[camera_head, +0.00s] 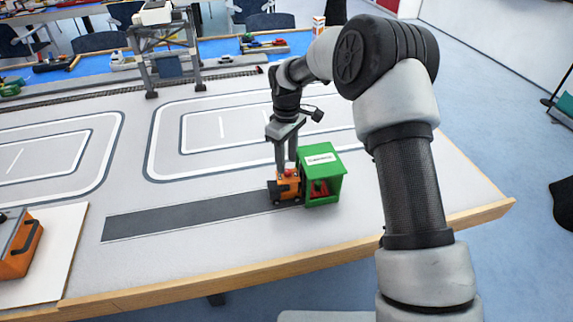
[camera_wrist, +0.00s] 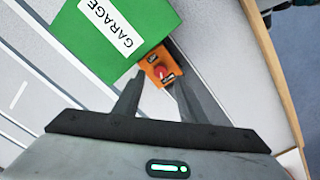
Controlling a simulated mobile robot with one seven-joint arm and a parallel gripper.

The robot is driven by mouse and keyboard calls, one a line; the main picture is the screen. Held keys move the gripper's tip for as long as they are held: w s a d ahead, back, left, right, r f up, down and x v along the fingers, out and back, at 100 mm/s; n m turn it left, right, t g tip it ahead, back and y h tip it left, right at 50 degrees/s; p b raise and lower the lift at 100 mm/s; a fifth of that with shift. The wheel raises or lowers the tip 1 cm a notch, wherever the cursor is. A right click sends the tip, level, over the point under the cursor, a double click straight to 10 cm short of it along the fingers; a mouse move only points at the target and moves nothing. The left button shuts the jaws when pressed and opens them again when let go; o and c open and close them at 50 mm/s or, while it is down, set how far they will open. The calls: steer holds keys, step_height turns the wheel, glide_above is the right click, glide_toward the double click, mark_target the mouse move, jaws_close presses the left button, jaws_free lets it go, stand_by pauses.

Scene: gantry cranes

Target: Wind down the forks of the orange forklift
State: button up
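The orange forklift (camera_head: 286,188) stands on the dark road strip at the mouth of the green garage (camera_head: 322,174). My gripper (camera_head: 286,168) is over the forklift, pointing down. In the wrist view the fingers of my gripper (camera_wrist: 158,80) are apart, one on each side of the knob. I cannot tell whether they touch it. The forks are hidden; a red thing (camera_head: 319,188) shows inside the garage.
The dark road strip (camera_head: 170,216) to the left of the forklift is clear. A grey gantry crane (camera_head: 165,50) stands at the back left. An orange object (camera_head: 20,245) sits on a pale board at the left. The wooden table edge (camera_head: 290,263) runs along the front.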

mark_target(288, 171)
step_height(288, 171, up, 14)
steer(key=shift+r+p, duration=0.2)
steer(key=shift+p, duration=0.25)
steer(key=f+m, duration=0.3)
steer(key=f, duration=0.3)
steer(key=f+m+p, duration=0.1)
steer(key=f+m, duration=0.2)
steer(key=f, duration=0.2)
steer(key=f+m+p, duration=0.1)
steer(key=f+m, duration=0.1)
steer(key=f, duration=0.4)
steer(key=shift+d+f+m, duration=0.2)
steer(key=shift+f+m, duration=0.1)
steer(key=shift+m, duration=0.1)
